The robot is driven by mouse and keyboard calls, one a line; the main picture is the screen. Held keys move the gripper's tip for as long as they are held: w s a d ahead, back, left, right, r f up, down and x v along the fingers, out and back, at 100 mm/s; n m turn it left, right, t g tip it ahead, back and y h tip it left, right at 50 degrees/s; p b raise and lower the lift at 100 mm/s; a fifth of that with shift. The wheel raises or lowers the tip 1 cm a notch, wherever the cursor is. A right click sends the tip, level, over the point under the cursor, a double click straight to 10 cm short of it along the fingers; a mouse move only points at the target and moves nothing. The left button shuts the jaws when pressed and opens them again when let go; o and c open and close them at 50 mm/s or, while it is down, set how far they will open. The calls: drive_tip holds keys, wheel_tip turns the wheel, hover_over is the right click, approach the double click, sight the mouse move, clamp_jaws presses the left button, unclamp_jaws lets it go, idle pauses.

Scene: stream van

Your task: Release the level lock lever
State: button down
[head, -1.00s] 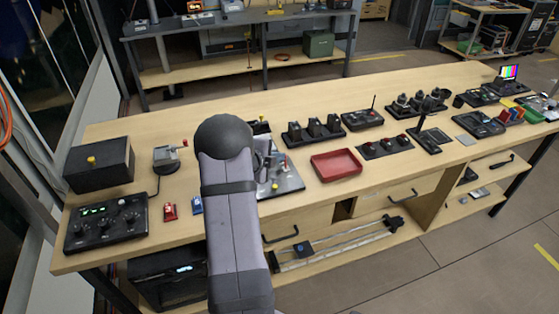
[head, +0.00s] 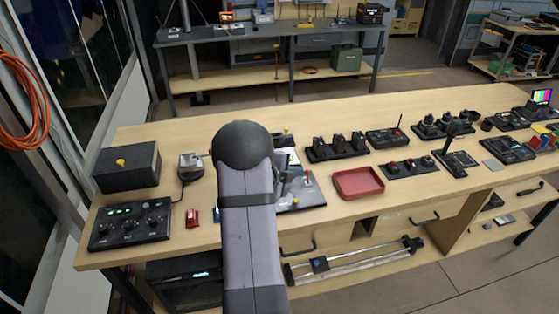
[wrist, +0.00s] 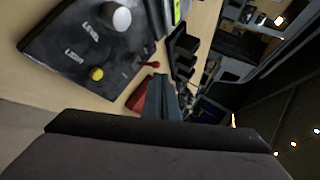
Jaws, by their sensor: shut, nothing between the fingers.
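A dark panel (wrist: 75,55) fills the upper left of the wrist view. It carries a white round knob (wrist: 121,19), a yellow knob (wrist: 96,74) and a small red-tipped lever (wrist: 150,64). In the head view a grey plate (head: 312,198) with a red-tipped lever (head: 308,177) is partly hidden behind my arm. My gripper (wrist: 163,80) is shut and empty, its blue-grey fingers beside the panel's right edge in the wrist view.
A red tray (head: 358,196) lies right of the plate. A black box (head: 126,180) and a knob console (head: 130,240) stand at the left of the bench. Several control units crowd the right side. Bare bench top (head: 215,130) lies behind my arm.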

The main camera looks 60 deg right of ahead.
drive_tip(key=w+a+r+b, duration=0.1)
drive_tip(key=w+a+r, duration=0.2)
drive_tip(key=a+r, duration=0.3)
drive_tip(key=shift+w+r, duration=0.3)
drive_tip(key=shift+r, duration=0.5)
